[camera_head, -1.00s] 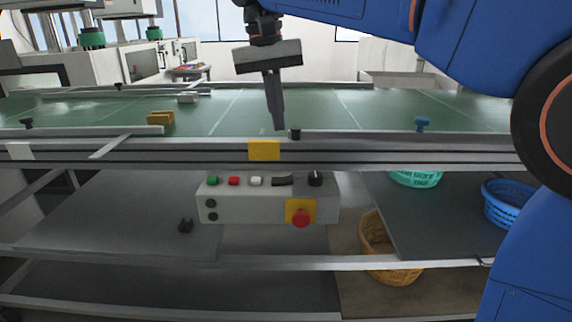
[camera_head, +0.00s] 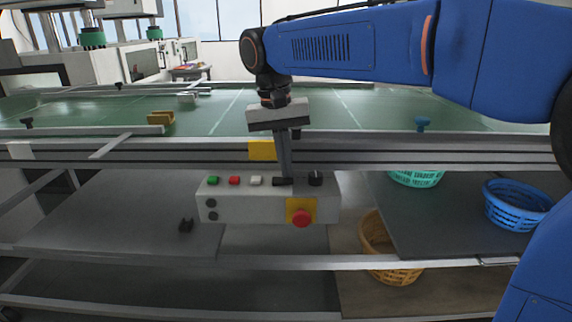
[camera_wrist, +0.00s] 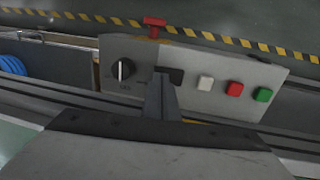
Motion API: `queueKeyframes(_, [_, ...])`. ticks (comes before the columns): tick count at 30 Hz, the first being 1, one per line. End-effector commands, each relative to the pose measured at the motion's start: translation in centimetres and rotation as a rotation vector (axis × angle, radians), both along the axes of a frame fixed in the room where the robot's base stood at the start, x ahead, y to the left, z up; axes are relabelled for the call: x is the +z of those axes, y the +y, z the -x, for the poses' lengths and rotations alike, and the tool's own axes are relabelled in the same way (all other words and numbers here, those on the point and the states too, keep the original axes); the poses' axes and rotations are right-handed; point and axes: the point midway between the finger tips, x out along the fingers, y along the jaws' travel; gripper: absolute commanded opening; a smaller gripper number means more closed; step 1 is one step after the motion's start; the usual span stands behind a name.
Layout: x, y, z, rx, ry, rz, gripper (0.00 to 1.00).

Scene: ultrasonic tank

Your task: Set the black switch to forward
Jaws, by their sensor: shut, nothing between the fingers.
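A grey control box (camera_head: 250,207) hangs under the front rail of the green conveyor. On its top face, a black rotary switch (camera_head: 315,179) sits at the right end; in the wrist view (camera_wrist: 123,70) its white mark stands roughly upright in the picture, with labels too small to read. Beside it is a dark rectangular piece (camera_head: 278,181), partly hidden by my fingers. My gripper (camera_head: 284,176) is shut and empty, pointing down over this dark piece, left of the rotary switch. In the wrist view the fingertips (camera_wrist: 162,76) overlap the dark piece; contact cannot be told.
White (camera_head: 256,181), red (camera_head: 234,181) and green (camera_head: 212,181) buttons line the box top. A red emergency stop (camera_head: 301,218) sits on its front. The metal rail (camera_head: 400,150) runs close behind my fingers. Baskets (camera_head: 517,204) stand on the lower right.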

Motion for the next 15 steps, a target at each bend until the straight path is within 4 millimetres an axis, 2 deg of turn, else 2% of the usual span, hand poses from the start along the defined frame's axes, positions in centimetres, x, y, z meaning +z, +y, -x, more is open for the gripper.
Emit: queueKeyframes(15, [-0.59,-0.32,0.05,0.000,0.002,-0.059,0.00])
